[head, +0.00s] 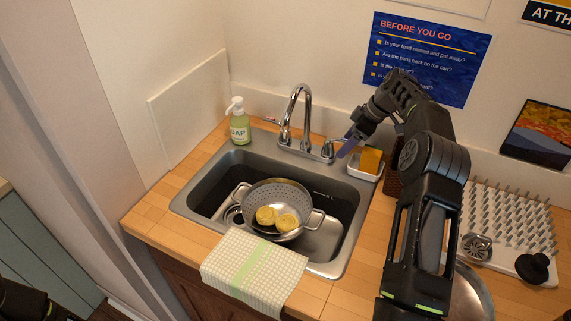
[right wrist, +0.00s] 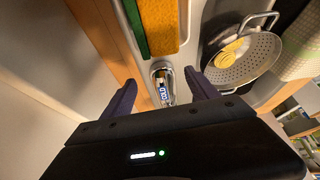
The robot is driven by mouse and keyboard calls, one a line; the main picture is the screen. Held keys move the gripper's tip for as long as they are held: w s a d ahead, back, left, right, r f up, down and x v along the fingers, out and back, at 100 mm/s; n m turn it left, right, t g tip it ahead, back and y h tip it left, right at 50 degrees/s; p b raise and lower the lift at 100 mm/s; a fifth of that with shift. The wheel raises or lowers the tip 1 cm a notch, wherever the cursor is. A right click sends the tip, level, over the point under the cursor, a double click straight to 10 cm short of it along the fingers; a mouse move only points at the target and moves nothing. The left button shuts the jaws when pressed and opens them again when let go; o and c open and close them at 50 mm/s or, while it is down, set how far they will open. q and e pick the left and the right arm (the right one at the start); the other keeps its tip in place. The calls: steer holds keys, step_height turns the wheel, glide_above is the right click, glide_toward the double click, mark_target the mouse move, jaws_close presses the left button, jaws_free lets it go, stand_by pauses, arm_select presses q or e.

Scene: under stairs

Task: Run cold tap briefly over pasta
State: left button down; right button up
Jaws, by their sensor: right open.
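A metal colander (head: 262,199) with two yellow pasta nests (head: 276,218) sits in the sink (head: 345,225). The colander (right wrist: 262,62) and pasta (right wrist: 232,52) also show in the right wrist view. The chrome faucet (head: 298,112) stands behind the sink; I see no water running. Its cold tap handle (head: 329,150) is on the right, and its label reads COLD in the right wrist view (right wrist: 162,84). My right gripper (head: 346,147) is open beside this handle. In the wrist view the handle lies between the fingers, but contact is unclear. My left gripper is out of view.
A soap bottle (head: 239,125) stands behind the sink on the left. A sponge (head: 371,160) in a white dish is close to my right gripper. A towel (head: 254,269) hangs over the front edge. A drying rack (head: 510,215) is at the right.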

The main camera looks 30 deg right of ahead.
steer(key=shift+o, duration=0.2)
steer(key=shift+r, duration=0.1)
steer(key=shift+r+p, duration=0.35)
steer(key=shift+r, duration=3.05)
